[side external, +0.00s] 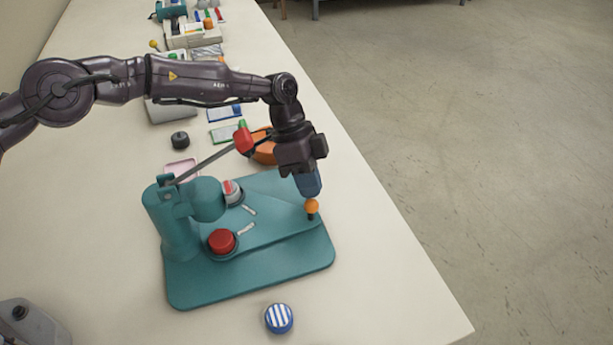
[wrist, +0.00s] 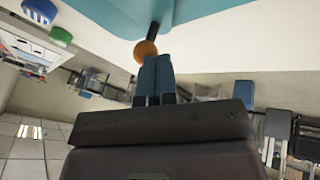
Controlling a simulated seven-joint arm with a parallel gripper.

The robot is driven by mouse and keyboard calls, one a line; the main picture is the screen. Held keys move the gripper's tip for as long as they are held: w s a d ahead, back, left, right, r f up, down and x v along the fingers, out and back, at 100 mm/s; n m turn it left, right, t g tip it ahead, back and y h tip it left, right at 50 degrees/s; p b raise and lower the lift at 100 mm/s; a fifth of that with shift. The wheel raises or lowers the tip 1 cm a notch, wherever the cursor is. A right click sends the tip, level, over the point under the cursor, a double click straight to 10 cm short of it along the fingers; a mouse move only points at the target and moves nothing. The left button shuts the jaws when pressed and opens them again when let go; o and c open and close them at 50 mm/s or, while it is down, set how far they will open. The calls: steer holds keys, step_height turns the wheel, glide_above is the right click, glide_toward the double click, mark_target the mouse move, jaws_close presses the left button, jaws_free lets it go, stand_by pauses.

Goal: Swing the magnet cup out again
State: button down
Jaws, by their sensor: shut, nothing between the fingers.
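A teal machine stands on the bench, with a base plate (side external: 240,283), a column (side external: 172,225) and a rounded teal head (side external: 207,200). An orange ball knob (side external: 312,206) on a short dark stem is at the plate's right side. It also shows in the wrist view (wrist: 145,50). A red round cap (side external: 221,241) and a red-and-white piece (side external: 231,190) sit near the head. I cannot tell which part is the magnet cup. My gripper (side external: 311,194) points down, shut and empty, its blue fingertips right by the ball; they also show in the wrist view (wrist: 157,60). Contact is unclear.
A grey lever with a red grip (side external: 243,139) slants up from the column, close to my gripper. An orange bowl (side external: 265,152) lies behind. A blue-and-white striped round piece (side external: 279,318) is in front. A black knob (side external: 180,139) is at the back left. The front bench is mostly clear.

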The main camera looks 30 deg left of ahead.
mark_target(312, 206)
steer(key=shift+s+d+m+g+y, duration=0.3)
steer(key=shift+s+m, duration=0.2)
steer(key=shift+m, duration=0.25)
steer(key=shift+s+d+m+g+y, duration=0.1)
steer(key=shift+s+d+m+g, duration=0.1)
steer(key=shift+s+d+m, duration=0.4)
steer(key=shift+s+m+g+y, duration=0.3)
steer(key=shift+m, duration=0.45)
steer(key=shift+s, duration=0.1)
